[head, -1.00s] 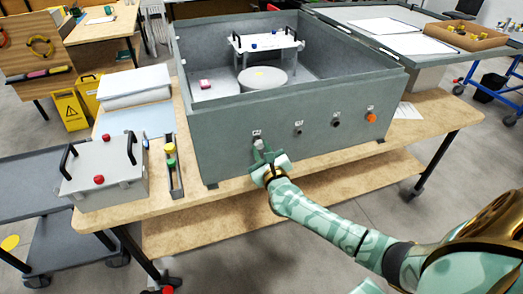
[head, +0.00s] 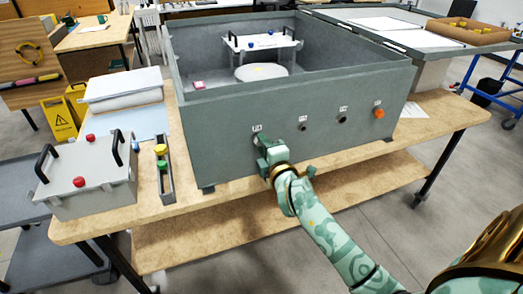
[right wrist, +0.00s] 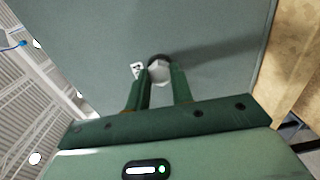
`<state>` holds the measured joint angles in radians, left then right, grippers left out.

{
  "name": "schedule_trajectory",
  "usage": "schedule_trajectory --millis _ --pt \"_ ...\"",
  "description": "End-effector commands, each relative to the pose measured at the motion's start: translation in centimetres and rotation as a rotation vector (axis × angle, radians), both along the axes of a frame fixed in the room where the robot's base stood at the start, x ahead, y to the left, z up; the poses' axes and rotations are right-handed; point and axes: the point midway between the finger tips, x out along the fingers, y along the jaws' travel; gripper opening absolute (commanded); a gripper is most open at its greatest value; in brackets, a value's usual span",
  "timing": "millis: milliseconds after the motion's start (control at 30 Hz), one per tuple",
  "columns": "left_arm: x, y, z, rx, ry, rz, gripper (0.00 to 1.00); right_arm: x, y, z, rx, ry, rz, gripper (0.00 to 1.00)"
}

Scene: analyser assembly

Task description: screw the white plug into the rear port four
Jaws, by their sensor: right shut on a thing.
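The white plug (right wrist: 159,72) sits between the two green fingers of my right gripper (right wrist: 160,88) in the right wrist view. The fingers are shut on it, and its far end is at a dark round port (right wrist: 157,56) in the grey wall. How deep it sits in the port I cannot tell. In the head view my right gripper (head: 262,150) is at the leftmost port of the grey analyser housing (head: 225,150), and its body mostly hides the plug. The port's small label is too small to read. My left gripper is not in view.
Two dark ports (head: 303,126) (head: 342,119) and an orange plug (head: 378,113) are further right on the same wall. A holder with yellow and green plugs (head: 163,171) and a grey box with black handles (head: 90,180) stand left on the wooden table (head: 185,207).

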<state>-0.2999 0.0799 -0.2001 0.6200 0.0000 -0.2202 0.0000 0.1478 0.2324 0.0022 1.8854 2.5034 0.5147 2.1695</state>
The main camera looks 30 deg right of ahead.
Motion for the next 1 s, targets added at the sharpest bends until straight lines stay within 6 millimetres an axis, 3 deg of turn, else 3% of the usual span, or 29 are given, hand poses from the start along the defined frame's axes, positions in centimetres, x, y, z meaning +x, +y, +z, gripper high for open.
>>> schedule_trajectory --millis 167,200,267,567,1000 --pt "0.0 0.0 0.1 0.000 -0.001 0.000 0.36 0.0 -0.2 0.3 -0.002 -0.005 -0.003 0.00" --pt "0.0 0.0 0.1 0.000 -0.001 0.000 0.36 0.0 -0.2 0.4 -0.003 -0.004 -0.003 0.28" --pt "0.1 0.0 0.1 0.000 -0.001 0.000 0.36 0.0 -0.2 0.3 -0.004 -0.004 -0.003 0.39" --pt "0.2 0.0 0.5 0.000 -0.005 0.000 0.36 0.0 0.0 0.4 -0.082 0.017 -0.001 0.39" --pt "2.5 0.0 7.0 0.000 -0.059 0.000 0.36 0.2 0.6 0.9 -1.435 0.342 0.000 0.39"
